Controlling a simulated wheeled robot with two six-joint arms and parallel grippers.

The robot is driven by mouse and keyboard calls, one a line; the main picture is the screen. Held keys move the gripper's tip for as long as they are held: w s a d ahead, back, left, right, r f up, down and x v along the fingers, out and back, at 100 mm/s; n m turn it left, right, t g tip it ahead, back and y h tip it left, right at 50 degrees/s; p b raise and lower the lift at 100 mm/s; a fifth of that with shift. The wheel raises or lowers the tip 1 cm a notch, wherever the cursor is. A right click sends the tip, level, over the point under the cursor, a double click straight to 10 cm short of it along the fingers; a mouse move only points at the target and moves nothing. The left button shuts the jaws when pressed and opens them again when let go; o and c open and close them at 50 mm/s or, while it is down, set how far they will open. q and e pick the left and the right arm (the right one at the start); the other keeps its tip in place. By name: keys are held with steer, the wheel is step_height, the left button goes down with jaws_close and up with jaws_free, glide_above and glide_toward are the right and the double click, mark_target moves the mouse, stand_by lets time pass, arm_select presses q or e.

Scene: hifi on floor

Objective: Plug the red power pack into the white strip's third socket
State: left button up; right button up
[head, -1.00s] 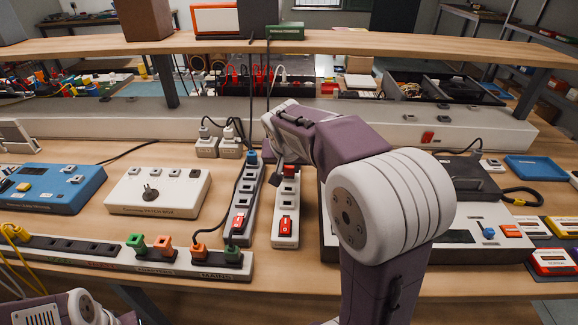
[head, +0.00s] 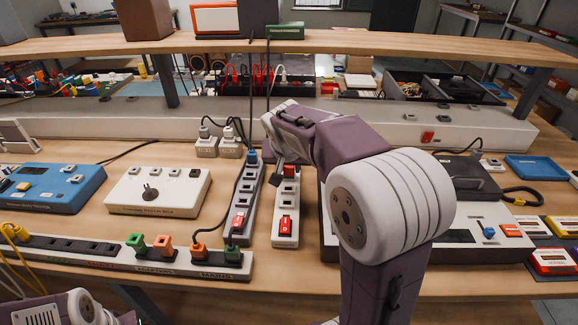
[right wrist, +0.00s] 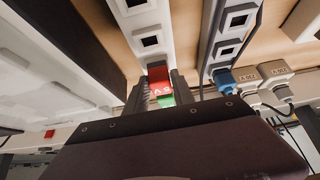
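The red power pack (head: 289,170) is at the far end of the white strip (head: 286,238), which has a red switch at its near end. In the right wrist view the red power pack (right wrist: 158,74), marked "5V" and with a green part, sits between the dark fingers of my right gripper (right wrist: 161,88). The fingers look closed on its sides. Bare sockets of the white strip (right wrist: 163,20) show beside the pack. I cannot tell whether its prongs are in a socket. My right gripper (head: 278,175) is partly hidden by my arm. My left gripper is out of view.
A grey strip (head: 240,205) with a blue plug (head: 252,157) stands close left of the white strip. Two white adapters (head: 218,147) stand behind it. A long strip (head: 100,252) with coloured plugs lies in front. A white box (head: 157,192) is at left, a shelf (head: 330,42) above.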

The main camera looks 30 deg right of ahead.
steer(key=o, duration=0.3)
steer(key=w+d+r+p+v, duration=0.1)
steer(key=w+p+v, duration=0.1)
steer(key=p+v, duration=0.6)
steer(key=shift+w+d+r+v, duration=0.25)
steer(key=shift+d+v, duration=0.05)
steer(key=shift+v, duration=2.95)
